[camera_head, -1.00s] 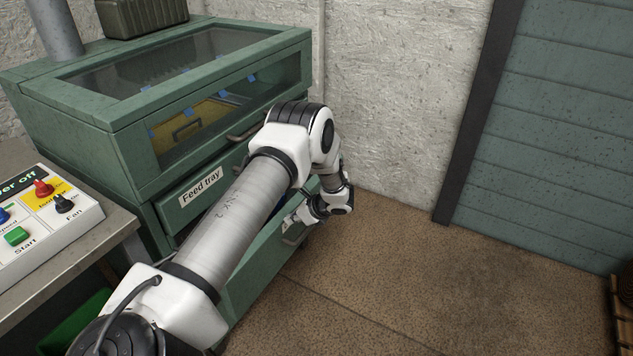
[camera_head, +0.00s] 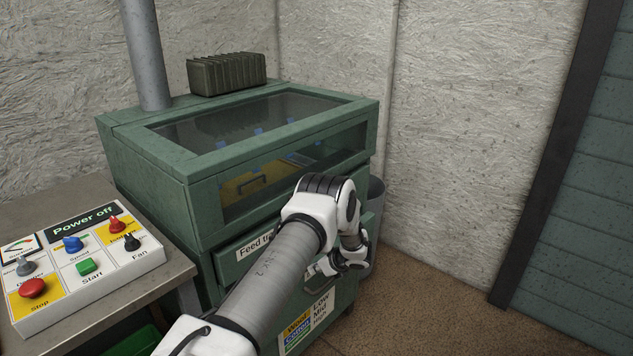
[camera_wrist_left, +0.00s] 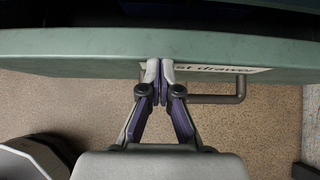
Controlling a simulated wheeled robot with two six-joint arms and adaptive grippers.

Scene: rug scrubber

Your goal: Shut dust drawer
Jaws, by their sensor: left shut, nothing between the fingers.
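The dust drawer (camera_wrist_left: 70,45) shows in the left wrist view as a wide green front with a white label (camera_wrist_left: 225,70) reading "st drawer", its start covered by my fingers. A dark space shows behind the front's top edge. In the head view my left gripper (camera_head: 318,268) is low at the machine's front, and my arm hides much there. My right gripper is not in view.
The green machine (camera_head: 150,165) has a windowed top and a feed tray (camera_head: 238,262). A control panel (camera_head: 85,255) with coloured knobs stands on a table at left. A grey bin (camera_head: 375,205) stands behind the machine's right side. Brown floor at lower right is clear.

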